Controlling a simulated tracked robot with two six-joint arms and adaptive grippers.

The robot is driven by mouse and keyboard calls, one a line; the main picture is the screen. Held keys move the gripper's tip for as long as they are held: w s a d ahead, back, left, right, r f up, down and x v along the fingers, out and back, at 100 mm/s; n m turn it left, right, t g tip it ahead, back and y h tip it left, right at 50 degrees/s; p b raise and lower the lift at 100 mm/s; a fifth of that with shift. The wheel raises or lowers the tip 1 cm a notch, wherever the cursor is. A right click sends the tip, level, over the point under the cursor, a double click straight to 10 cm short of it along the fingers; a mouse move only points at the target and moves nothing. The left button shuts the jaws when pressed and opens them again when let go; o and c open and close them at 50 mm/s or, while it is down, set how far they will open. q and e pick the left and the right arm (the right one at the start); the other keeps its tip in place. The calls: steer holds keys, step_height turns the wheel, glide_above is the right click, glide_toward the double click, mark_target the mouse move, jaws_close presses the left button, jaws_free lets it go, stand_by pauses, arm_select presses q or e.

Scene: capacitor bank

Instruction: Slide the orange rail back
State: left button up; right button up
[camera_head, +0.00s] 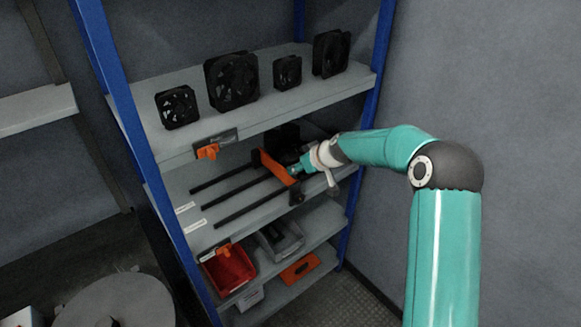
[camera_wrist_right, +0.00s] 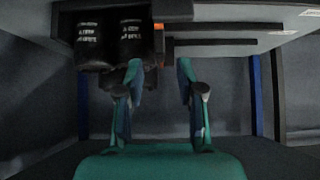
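The orange rail (camera_head: 275,168) lies across the black rods on the shelf unit's middle shelf, in front of the black capacitors (camera_head: 283,137). My right gripper (camera_head: 303,164) is close to the rail's right part, on its right side; I cannot tell whether it touches. In the right wrist view this gripper (camera_wrist_right: 160,68) is open, with a clear gap between its fingers. A small orange part (camera_wrist_right: 167,48) shows beyond the fingertips, beside two black capacitors (camera_wrist_right: 131,40). The fingertips are small and partly hidden in the head view. My left gripper is not in view.
Several black fans (camera_head: 231,80) stand on the shelf above. An orange clip (camera_head: 207,151) is on that shelf's front edge. A red bin (camera_head: 228,269) and a grey bin (camera_head: 280,237) sit below. A blue post (camera_head: 362,130) stands near my right arm.

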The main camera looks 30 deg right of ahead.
steer(key=p+x, duration=0.1)
steer(key=x, duration=0.4)
jaws_close()
